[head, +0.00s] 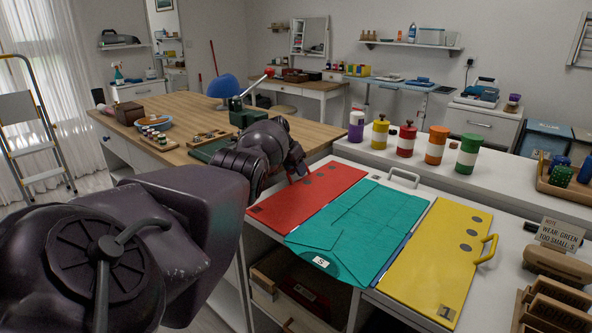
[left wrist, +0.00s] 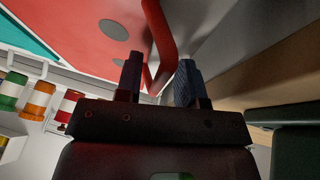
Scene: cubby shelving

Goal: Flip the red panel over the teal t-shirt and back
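The red panel (head: 310,198) lies flat as the left part of a folding board. The teal t-shirt (head: 360,222) lies spread on the board's middle, right beside the red panel. My left gripper (head: 296,168) is at the red panel's outer left edge; its fingertips are mostly hidden in the head view. In the left wrist view, its two dark fingers (left wrist: 158,66) stand apart, with the red panel's handle (left wrist: 160,35) between them; a clear grip on it does not show. The red panel (left wrist: 105,28) fills the top there. My right gripper is out of view.
The yellow panel (head: 438,258) with its handle lies flat to the right. Several coloured jars (head: 406,140) stand behind the board. A wooden desk (head: 190,125) is at the back left. A sign (head: 560,234) and wooden racks are at the right.

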